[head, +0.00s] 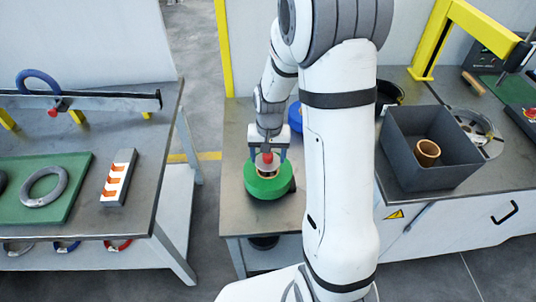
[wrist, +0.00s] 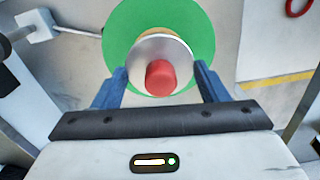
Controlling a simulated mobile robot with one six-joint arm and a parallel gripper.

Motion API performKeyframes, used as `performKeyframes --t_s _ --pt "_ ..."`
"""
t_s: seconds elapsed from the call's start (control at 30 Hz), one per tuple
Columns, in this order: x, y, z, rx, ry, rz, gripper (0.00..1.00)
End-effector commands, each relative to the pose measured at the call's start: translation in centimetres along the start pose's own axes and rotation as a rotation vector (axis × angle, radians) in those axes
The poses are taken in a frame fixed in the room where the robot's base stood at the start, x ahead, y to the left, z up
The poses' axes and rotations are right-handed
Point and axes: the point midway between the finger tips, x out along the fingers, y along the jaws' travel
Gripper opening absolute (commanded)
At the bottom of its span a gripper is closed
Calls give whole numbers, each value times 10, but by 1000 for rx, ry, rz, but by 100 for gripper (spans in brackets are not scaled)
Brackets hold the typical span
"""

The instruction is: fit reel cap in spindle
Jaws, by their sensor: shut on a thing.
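The reel cap, a silver disc with a red knob, shows in the wrist view (wrist: 160,72) between the blue fingers of my gripper (wrist: 160,78). My gripper is shut on the cap's rim. In the head view my gripper (head: 268,153) is over the green reel (head: 268,188), with the cap's red knob (head: 267,158) between the fingers. The green reel also shows behind the cap in the wrist view (wrist: 118,35), with a bit of tan core at the cap's upper edge. The spindle is hidden; I cannot tell whether the cap touches it.
The reel is on a small grey table (head: 233,150), with a blue round item (head: 295,116) partly behind my arm. A grey bin (head: 432,150) with a tan ring stands on the right bench. The left bench holds a green mat (head: 20,225) and a grey coil (head: 44,187).

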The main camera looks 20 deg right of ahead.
Motion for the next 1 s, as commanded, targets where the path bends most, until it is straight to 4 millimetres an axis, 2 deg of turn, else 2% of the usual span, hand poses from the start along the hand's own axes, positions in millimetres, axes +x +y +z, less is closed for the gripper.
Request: performKeyframes --t_s 1.0 --pt "22 1 0 0 0 0 40"
